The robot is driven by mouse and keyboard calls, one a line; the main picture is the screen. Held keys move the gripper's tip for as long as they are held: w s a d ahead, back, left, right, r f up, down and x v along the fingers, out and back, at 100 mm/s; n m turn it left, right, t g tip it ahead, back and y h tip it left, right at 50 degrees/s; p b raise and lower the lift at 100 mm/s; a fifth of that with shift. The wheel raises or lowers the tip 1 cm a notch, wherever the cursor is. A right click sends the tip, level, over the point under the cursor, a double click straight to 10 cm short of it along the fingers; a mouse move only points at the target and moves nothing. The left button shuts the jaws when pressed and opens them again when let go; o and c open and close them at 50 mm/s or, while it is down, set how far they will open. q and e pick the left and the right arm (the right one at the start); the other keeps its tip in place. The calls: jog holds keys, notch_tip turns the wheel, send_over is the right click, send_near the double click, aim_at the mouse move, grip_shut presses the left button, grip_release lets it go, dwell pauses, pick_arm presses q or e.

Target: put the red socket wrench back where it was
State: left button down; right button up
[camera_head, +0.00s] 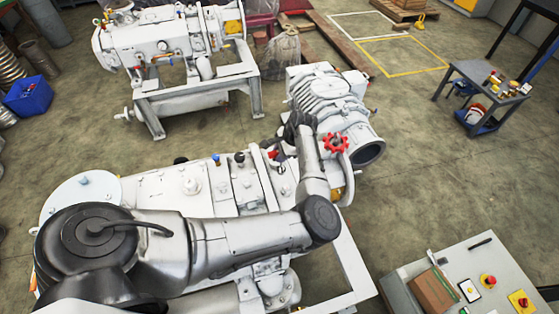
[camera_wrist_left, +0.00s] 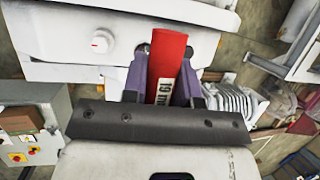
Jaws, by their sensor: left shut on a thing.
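The red socket wrench (camera_wrist_left: 167,55) shows in the left wrist view as a red bar with a pale label. My left gripper (camera_wrist_left: 163,68) is shut on it, with a purple finger on each side. The white machine surface lies just behind its far end; I cannot tell whether they touch. In the head view a small red piece, likely the wrench (camera_head: 272,154), shows above the white vacuum pump (camera_head: 190,185), beside my left wrist. My left arm hides part of the pump. The wrench's far end cannot be made out. My right gripper is not in view.
A red handwheel (camera_head: 335,143) stands close to the right of my left forearm, by a ribbed white motor (camera_head: 325,100). A grey control cabinet (camera_head: 480,270) with a brown box and red buttons is at the lower right. Open floor lies between it and the small cart (camera_head: 488,88).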

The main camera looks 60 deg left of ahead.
aim_at(280, 169)
pick_arm(q)
jog(key=shift+a+f, duration=0.2)
jog(key=shift+f, duration=1.9)
jog(key=shift+f, duration=0.1)
jog(key=c, duration=0.9)
grip_release()
